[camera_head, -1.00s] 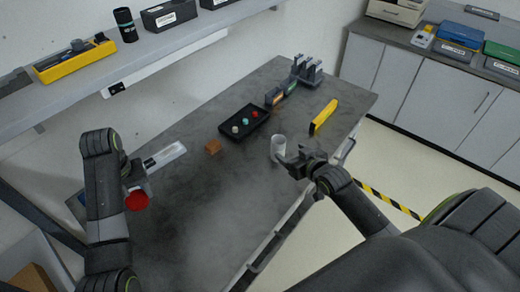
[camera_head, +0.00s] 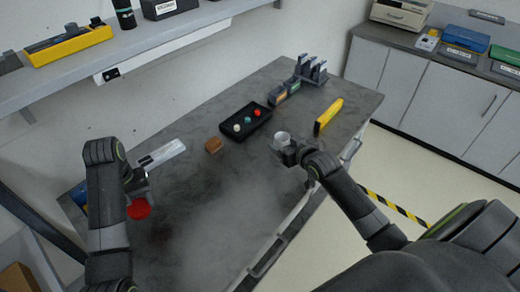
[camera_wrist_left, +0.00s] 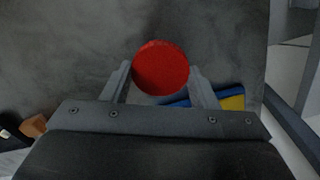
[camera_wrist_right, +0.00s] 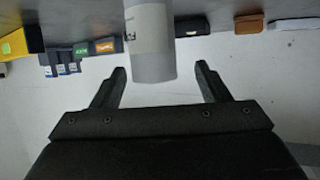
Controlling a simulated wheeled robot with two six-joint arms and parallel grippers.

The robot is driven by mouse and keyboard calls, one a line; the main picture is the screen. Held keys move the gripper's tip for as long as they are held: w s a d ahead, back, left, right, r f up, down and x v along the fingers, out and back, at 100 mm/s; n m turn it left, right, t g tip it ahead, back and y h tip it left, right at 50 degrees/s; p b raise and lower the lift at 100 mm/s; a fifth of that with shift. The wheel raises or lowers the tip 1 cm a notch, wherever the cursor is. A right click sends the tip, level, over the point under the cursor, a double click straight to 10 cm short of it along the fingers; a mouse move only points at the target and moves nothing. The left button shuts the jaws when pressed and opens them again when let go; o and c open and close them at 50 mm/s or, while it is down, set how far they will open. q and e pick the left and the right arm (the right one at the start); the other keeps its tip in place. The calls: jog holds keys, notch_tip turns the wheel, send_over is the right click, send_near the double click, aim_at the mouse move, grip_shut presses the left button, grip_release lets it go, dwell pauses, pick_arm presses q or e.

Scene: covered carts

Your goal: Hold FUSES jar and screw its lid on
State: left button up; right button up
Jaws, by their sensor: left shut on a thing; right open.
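A pale, translucent jar (camera_head: 283,137) stands open-topped near the table's right edge. Its label text is too small to read in the head view. In the right wrist view the jar (camera_wrist_right: 150,40) reaches between my fingertips, with a gap on both sides. My right gripper (camera_head: 283,150) is open around the jar and hides its lower part in the head view. My left gripper (camera_head: 137,196) is shut on the red round lid (camera_head: 139,209) above the table's left part. The lid (camera_wrist_left: 160,68) is between the fingertips in the left wrist view.
A black tray (camera_head: 235,136) with three coloured pieces, a brown block (camera_head: 214,145), a yellow tool (camera_head: 328,116) and a grey rack (camera_head: 311,70) lie on the table (camera_head: 200,220). A flat light-coloured piece (camera_head: 163,153) lies behind my left gripper. The table's front middle is clear.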

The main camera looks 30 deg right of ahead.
aim_at(148, 221)
pick_arm(q)
jog(key=shift+f+b, duration=0.55)
jog(key=shift+b, duration=0.05)
pick_arm(e)
jog(key=shift+w+d+f, duration=0.1)
jog(key=shift+w+f, duration=0.15)
jog(key=shift+w, duration=0.05)
pick_arm(q)
notch_tip(148, 221, down, 4)
jog(key=b, duration=0.3)
jog(key=shift+r+b, duration=0.15)
jog(key=shift+b, duration=0.15)
pick_arm(e)
jog(key=x, duration=0.3)
jog(key=shift+w+d+f, duration=0.1)
jog(key=shift+d+f, duration=0.05)
jog(key=shift+d, duration=0.1)
pick_arm(q)
jog(key=shift+f+b, duration=0.5)
pick_arm(e)
jog(key=shift+w, duration=0.6)
jog(key=c, duration=1.2)
pick_arm(q)
jog(key=shift+r, duration=0.2)
pick_arm(e)
jog(key=shift+o, duration=0.2)
